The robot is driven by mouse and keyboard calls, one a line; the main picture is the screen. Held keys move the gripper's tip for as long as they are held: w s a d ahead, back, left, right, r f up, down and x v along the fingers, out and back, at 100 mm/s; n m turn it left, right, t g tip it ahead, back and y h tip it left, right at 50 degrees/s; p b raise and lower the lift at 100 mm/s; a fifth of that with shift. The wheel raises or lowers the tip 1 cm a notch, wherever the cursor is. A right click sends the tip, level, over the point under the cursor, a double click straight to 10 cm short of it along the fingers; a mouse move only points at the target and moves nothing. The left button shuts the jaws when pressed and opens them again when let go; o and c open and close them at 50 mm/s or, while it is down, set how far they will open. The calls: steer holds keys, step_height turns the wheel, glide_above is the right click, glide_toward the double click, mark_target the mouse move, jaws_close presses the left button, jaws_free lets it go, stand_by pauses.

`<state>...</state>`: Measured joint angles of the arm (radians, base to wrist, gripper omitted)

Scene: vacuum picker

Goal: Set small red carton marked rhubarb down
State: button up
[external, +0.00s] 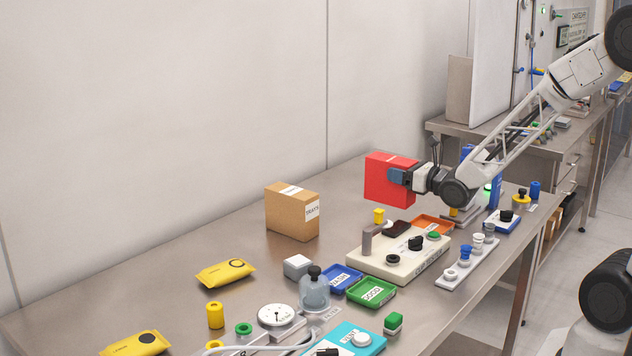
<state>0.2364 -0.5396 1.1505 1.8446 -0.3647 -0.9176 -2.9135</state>
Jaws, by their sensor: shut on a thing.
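A red carton (382,184) is held up above the back of the steel table, with air visible around it. No marking can be read on its visible faces. My gripper (398,177) comes from the right and is shut on the carton, with a dark blue pad against its right-hand side. The carton looks roughly upright. Its far side and the exact contact on that side are hidden.
A brown cardboard box (285,215) stands to the left on the table (185,258). A beige control panel (370,262) and an orange tray (433,223) lie below and right. Blue (338,281) and green (372,292) trays sit in front. The table's back left is clear.

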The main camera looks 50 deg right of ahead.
step_height(320, 180, up, 10)
steer(key=shift+r, duration=0.15)
steer(key=shift+w+d, duration=0.2)
steer(key=shift+w+d+r, duration=0.2)
steer(key=shift+w+d, duration=0.25)
steer(key=shift+w+d+r, duration=0.2)
steer(key=shift+w+d, duration=0.2)
steer(key=w+d+r+n+y, duration=0.1)
steer(key=w+d+y, duration=0.1)
steer(key=w+d, duration=0.55)
steer(key=w+d+r+n+y, duration=0.1)
steer(key=w+d, duration=0.3)
steer(key=d, duration=0.6)
steer(key=w+d+f+n+g+y, duration=0.1)
steer(key=w+d+f+n+y, duration=0.15)
steer(key=d, duration=1.15)
steer(key=shift+m, duration=0.25)
steer(key=shift+f, duration=2.8)
